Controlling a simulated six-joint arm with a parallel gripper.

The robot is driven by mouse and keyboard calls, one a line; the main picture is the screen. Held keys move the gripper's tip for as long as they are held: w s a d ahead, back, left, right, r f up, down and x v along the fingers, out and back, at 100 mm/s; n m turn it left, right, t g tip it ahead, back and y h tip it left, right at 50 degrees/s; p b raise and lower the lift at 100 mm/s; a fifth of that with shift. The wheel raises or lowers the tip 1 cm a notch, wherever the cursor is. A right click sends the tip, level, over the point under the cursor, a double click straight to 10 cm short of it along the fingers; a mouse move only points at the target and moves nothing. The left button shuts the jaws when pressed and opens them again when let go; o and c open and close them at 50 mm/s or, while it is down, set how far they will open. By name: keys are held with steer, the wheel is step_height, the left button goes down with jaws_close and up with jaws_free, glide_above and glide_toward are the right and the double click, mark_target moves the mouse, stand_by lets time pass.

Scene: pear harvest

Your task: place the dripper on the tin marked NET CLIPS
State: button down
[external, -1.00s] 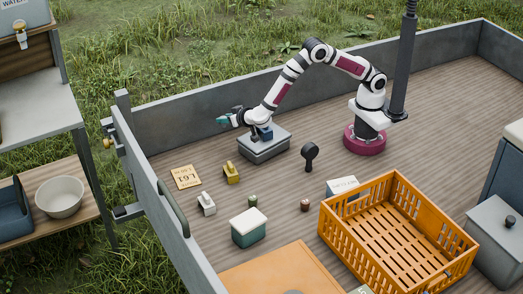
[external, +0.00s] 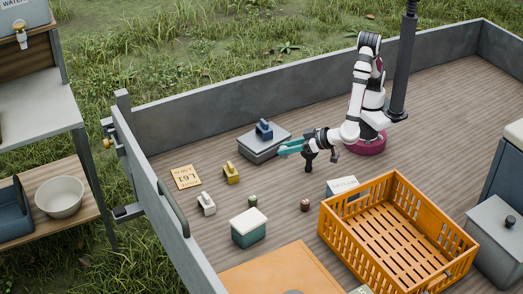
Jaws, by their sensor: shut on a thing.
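My gripper (external: 302,146) is in the air over the middle of the deck, pointing left. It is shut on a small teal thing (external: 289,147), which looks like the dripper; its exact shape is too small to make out. A small box with a pale, lettered lid (external: 343,183) stands behind the orange crate. Its lettering is hard to read but looks like NET CLIPS, so it seems to be the tin. My gripper is up and to the left of it, apart from it. The crate hides part of the tin's front.
The orange crate (external: 327,218) stands close to the tin. A dark round-headed thing (external: 308,162) stands just below my gripper. A grey case (external: 250,147) bears a blue piece (external: 264,130). Yellow (external: 231,174) and white (external: 206,204) pieces and a cream-lidded teal box (external: 249,234) stand left.

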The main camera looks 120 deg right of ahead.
steer(key=s+a+r+n+t+y, duration=0.1)
steer(key=s+a+n+t+y, duration=0.1)
steer(key=s+a, duration=0.6)
steer(key=n+t+y, duration=0.1)
steer(key=n, duration=0.1)
glide_above(343, 179)
step_height(343, 179, down, 7)
steer(key=shift+f, duration=0.1)
steer(key=shift+f, duration=0.15)
steer(key=c, duration=0.5)
jaws_free()
